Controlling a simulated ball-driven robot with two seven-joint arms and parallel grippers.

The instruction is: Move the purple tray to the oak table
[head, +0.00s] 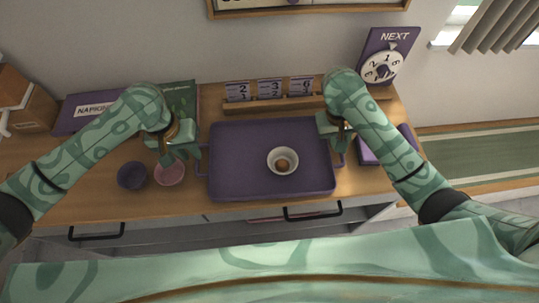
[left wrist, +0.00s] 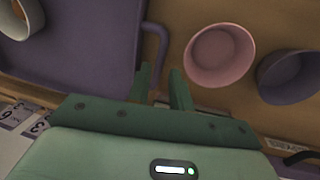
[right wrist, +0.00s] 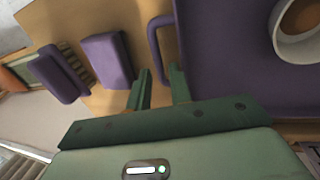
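The purple tray (head: 235,180) lies flat on the wooden counter, with a white cup of brown contents (head: 283,160) standing on it. My left gripper (head: 184,155) is at the tray's left side. In the left wrist view its two fingers (left wrist: 162,85) are apart, close to the tray's left handle (left wrist: 160,42). My right gripper (head: 335,133) is at the tray's right side. In the right wrist view its fingers (right wrist: 159,88) are apart, close to the right handle (right wrist: 155,38). I cannot tell whether the fingers straddle the handles. I cannot identify the oak table.
A pink cup (head: 170,173) and a dark purple cup (head: 132,176) stand left of the tray, close to my left gripper. A wooden rack with number cards (head: 270,103) stands behind it. A purple box (head: 380,150) is at the right. The NEXT dial sign (head: 386,58) stands at the back right.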

